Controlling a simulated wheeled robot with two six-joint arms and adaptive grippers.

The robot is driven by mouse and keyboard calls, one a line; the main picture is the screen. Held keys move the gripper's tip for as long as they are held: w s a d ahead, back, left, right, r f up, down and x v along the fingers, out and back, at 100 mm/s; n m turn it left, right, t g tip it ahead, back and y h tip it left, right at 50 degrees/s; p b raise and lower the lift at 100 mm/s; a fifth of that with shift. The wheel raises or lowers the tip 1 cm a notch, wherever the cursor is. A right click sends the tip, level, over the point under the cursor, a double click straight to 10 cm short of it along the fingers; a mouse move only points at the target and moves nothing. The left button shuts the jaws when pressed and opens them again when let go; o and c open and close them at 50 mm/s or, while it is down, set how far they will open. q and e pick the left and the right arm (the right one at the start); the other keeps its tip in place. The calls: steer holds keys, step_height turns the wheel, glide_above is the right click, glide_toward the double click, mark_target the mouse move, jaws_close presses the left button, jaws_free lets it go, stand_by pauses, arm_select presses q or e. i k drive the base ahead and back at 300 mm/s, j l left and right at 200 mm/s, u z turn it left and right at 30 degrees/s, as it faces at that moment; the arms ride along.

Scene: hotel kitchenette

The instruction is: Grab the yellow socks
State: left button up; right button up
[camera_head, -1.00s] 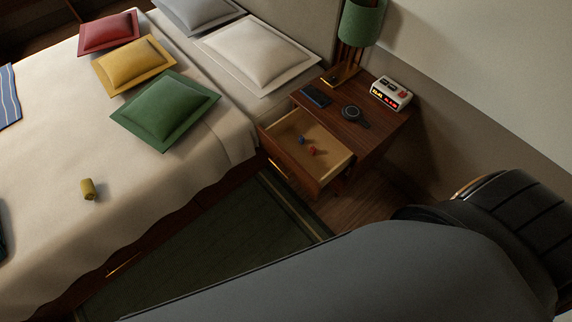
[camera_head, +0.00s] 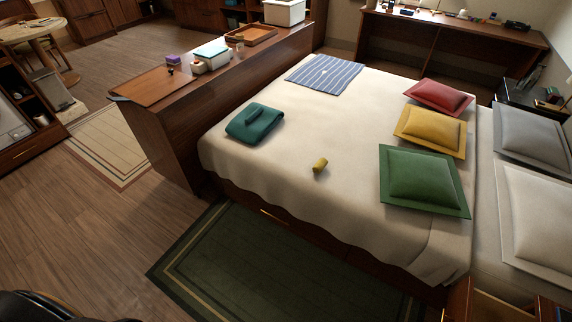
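A small rolled yellow bundle (camera_head: 320,165), which looks like the yellow socks, lies on the cream cover of the bed (camera_head: 300,125), near the middle of its near side. It is apart from the other things on the bed. Neither of my grippers shows in the head view. Only a dark part of my own body shows at the bottom left corner.
On the bed are a folded teal cloth (camera_head: 254,124), a blue striped cloth (camera_head: 323,74), and red (camera_head: 438,97), yellow (camera_head: 430,127) and green (camera_head: 424,178) cushions. A wooden cabinet (camera_head: 160,135) stands at the bed's foot. The green rug (camera_head: 270,262) and wooden floor are clear.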

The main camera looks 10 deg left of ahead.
mark_target(321, 163)
steer(key=i+j, duration=0.5)
steer(key=i, duration=0.15)
steer(key=i+j+z, duration=0.1)
steer(key=i+j, duration=0.4)
steer(key=i, duration=0.2)
